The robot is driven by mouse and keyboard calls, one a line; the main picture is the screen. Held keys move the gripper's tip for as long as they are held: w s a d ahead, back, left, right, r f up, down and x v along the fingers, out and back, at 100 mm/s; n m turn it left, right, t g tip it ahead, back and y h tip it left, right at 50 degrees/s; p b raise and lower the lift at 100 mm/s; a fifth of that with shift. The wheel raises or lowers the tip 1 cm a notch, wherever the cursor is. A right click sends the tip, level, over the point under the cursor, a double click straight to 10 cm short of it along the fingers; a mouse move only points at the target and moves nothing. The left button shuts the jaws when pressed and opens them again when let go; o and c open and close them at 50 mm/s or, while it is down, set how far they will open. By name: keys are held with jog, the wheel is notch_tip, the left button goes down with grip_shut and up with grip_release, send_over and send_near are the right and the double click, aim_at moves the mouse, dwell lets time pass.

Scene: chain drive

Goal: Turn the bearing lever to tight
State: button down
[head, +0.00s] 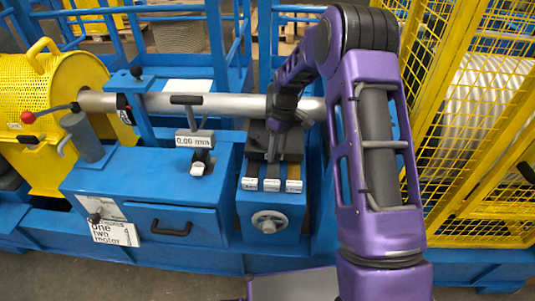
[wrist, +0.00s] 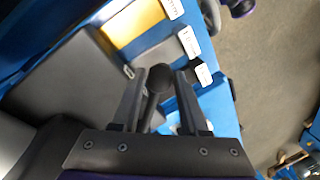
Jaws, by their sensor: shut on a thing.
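In the wrist view, my gripper (wrist: 160,82) has its two dark fingers shut on a black lever with a round knob (wrist: 159,77). The knob sits between the fingertips, and its thin stem runs back between the fingers. I take this to be the bearing lever. In the head view, my gripper (head: 277,128) is at the right part of the grey shaft (head: 222,103), by a dark block. My arm and gripper hide the held lever there, so its angle cannot be told. Another black-knobbed lever (head: 136,72) stands on the blue post at the left.
A red-knobbed lever (head: 28,117) is by the yellow guard (head: 75,75). A yellow mesh fence (head: 480,120) stands close right of my arm.

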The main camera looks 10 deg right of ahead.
jog(key=w+d+n, duration=0.2)
jog(key=w+d+n+p, duration=0.1)
jog(key=w+n, duration=0.1)
jog(key=n, duration=0.1)
jog(key=shift+w+d+r+g+h, duration=0.1)
jog(key=shift+d+g+h, duration=0.2)
jog(key=shift+d+h, duration=0.1)
jog(key=w+n, duration=0.1)
jog(key=w+d+n, duration=0.1)
jog(key=n, duration=0.1)
jog(key=shift+w+h, duration=0.15)
jog(key=shift+h, duration=0.15)
jog(key=shift+w+n, duration=0.65)
jog(key=shift+n, duration=0.15)
jog(key=shift+c, duration=2.2)
grip_release()
jog(key=w+r+p, duration=0.3)
jog(key=r+p, duration=0.1)
jog(key=r, duration=1.3)
jog(key=shift+w, duration=0.2)
